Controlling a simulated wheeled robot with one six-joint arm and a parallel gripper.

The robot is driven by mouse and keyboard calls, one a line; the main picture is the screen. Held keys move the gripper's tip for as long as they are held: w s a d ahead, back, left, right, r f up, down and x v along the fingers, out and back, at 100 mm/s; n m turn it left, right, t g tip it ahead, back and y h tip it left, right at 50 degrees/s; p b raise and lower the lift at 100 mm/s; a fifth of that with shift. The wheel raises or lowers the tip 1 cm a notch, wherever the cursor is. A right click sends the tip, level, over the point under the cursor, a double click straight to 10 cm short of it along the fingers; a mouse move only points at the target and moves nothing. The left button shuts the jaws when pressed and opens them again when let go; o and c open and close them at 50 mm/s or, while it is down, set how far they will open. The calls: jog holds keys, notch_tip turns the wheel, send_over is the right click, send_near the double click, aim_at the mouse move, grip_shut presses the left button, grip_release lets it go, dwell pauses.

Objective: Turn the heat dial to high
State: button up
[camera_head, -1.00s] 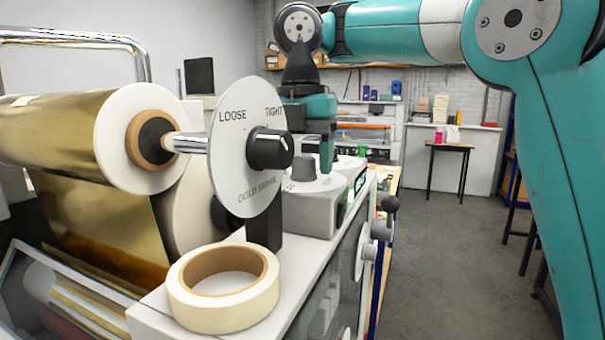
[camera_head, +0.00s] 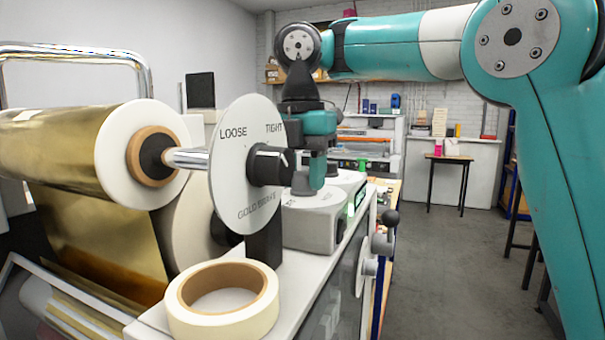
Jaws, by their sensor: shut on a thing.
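The heat dial, a grey knob (camera_head: 302,184), stands on top of a light grey control box (camera_head: 312,222) behind the large brake disc. Small marks on the box top beside it are too small to read. My gripper (camera_head: 309,180), teal with a dark wrist, reaches down from above and is shut on the grey knob. One teal finger shows on the knob's right side. The other finger is mostly hidden behind the black brake knob, so I cannot read the dial's setting.
The white gold brake disc (camera_head: 246,165), marked LOOSE and TIGHT, with its black knob (camera_head: 268,165), stands close in front. A gold foil roll (camera_head: 60,140) is at left. A tape roll (camera_head: 223,315) lies on the machine top. A ball-ended lever (camera_head: 390,218) juts out right.

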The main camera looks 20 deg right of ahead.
aim_at(301, 172)
jog(key=m, duration=1)
jog(key=shift+m, duration=0.3)
dwell(0.4)
jog(key=o, duration=0.9)
jog(key=shift+o, duration=0.2)
notch_tip(301, 172, up, 17)
jog(key=p, duration=1.8)
jog(key=shift+w+r, duration=0.2)
jog(key=shift+w, duration=0.15)
